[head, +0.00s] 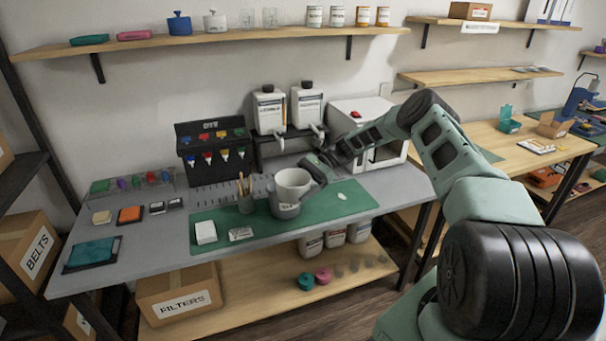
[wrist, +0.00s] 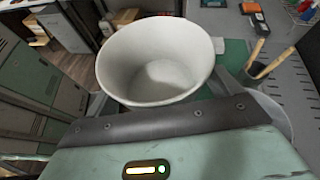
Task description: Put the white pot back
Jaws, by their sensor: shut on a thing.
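The white pot (head: 293,183) is a round, open, empty-looking vessel above the green mat in the head view. It fills the upper middle of the wrist view (wrist: 158,62), its mouth facing the camera. My gripper (head: 317,172) reaches it from the right and is shut on it; the fingers also show on both sides of the pot in the wrist view (wrist: 160,95). A grey round tub (head: 284,211) is just below the pot in the head view. I cannot tell whether pot and tub touch. The pot's underside is hidden.
A holder with sticks (head: 245,196) stands close left of the tub. A white block (head: 205,232) and a small labelled box (head: 241,233) lie on the green mat (head: 335,205). Two white jugs (head: 269,110) stand behind. The mat's right part is mostly clear.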

